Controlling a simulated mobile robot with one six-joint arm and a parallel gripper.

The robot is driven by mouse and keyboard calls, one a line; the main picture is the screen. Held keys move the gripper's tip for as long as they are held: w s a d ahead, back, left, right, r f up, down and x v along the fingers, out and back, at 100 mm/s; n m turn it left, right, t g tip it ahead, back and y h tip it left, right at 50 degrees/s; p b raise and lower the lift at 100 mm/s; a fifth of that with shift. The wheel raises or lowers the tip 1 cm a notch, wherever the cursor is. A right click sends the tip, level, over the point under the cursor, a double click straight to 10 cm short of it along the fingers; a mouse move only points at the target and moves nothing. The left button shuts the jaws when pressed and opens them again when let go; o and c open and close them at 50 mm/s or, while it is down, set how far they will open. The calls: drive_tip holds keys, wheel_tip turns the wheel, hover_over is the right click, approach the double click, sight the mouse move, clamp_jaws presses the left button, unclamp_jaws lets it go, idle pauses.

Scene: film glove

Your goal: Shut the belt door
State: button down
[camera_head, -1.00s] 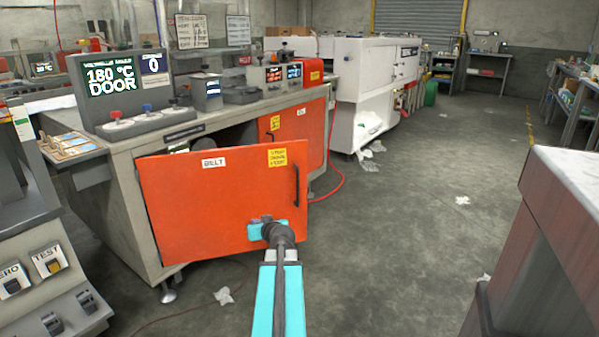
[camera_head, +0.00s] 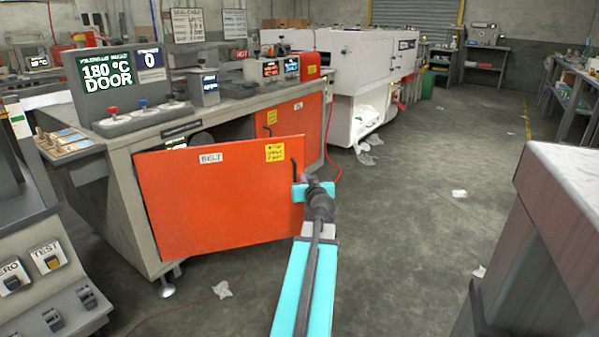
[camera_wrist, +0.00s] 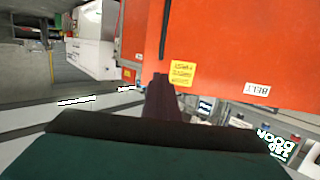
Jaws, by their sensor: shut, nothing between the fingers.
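The belt door (camera_head: 220,210) is an orange-red panel with a BELT label (camera_head: 211,158) and a yellow note (camera_head: 275,152). It stands swung out from the bench front, with a dark gap behind its top edge. Its black upright handle (camera_head: 294,168) is near its right edge. My gripper (camera_head: 300,190) is shut and empty, at the handle's lower end in the head view; I cannot tell whether it touches. In the wrist view the door (camera_wrist: 230,40) fills the upper right, with the handle (camera_wrist: 164,28) above my dark fingers (camera_wrist: 160,85).
A second orange door (camera_head: 312,125) is on the bench front to the right. A white machine (camera_head: 345,75) stands beyond it. A pale-topped table (camera_head: 575,190) is at the near right. The grey floor between is mostly open, with scraps of litter and a red hose.

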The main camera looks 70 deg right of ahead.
sight(295, 164)
drive_tip(key=shift+b+x, duration=0.65)
drive_tip(key=shift+x, duration=6.35)
drive_tip(key=shift+f, duration=0.15)
